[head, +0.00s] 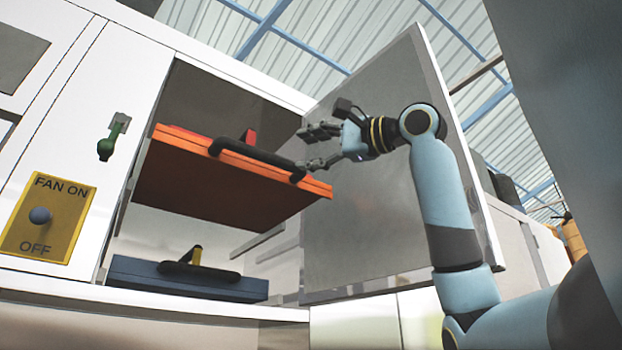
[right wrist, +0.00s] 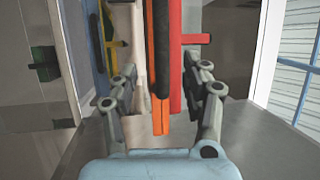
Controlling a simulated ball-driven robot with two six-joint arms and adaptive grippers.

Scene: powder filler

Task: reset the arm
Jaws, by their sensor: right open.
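My right arm comes in from the right in the head view. Its gripper (head: 304,148) is open beside the right end of the orange drawer (head: 225,178). The black handle (head: 255,162) runs along the drawer's front. In the right wrist view, the open fingers (right wrist: 165,78) have the black handle (right wrist: 159,50) and the orange drawer edge (right wrist: 158,118) in line between them. I see no grip on either, and cannot tell how far ahead they lie. My left gripper is not in view.
The cabinet door (head: 375,170) stands open behind my right gripper. A dark blue drawer (head: 185,280) with a black handle sits below the orange one. A yellow fan switch plate (head: 50,215) and a green latch handle (head: 107,147) are on the left.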

